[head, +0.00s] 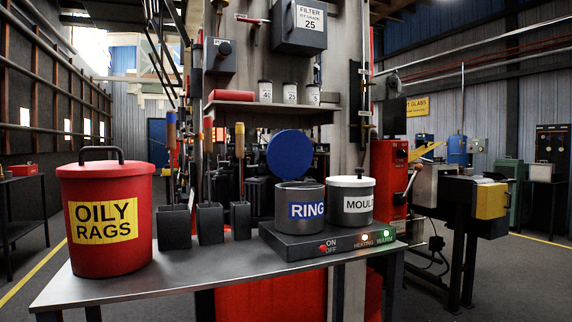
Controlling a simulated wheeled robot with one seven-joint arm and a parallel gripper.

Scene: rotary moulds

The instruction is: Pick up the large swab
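Three dark square holders stand in a row on the grey metal table, each with a swab upright in it. The leftmost holder (174,228) is the biggest, and the tallest swab, which I take as the large swab (171,130), rises from it with an orange-brown handle on top. The middle swab (208,130) has a reddish handle and stands in the middle holder (210,223). The shortest swab (239,129) has an orange handle and stands in the right holder (241,220). The swab heads are hidden inside the holders. My gripper is not in view.
A red oily-rags bin (105,250) stands close left of the holders. A hot plate (325,240) with a ring pot (290,212) and a mould pot (350,190) is on the right. The table's front strip (190,274) is clear. A shelf (265,108) overhangs behind.

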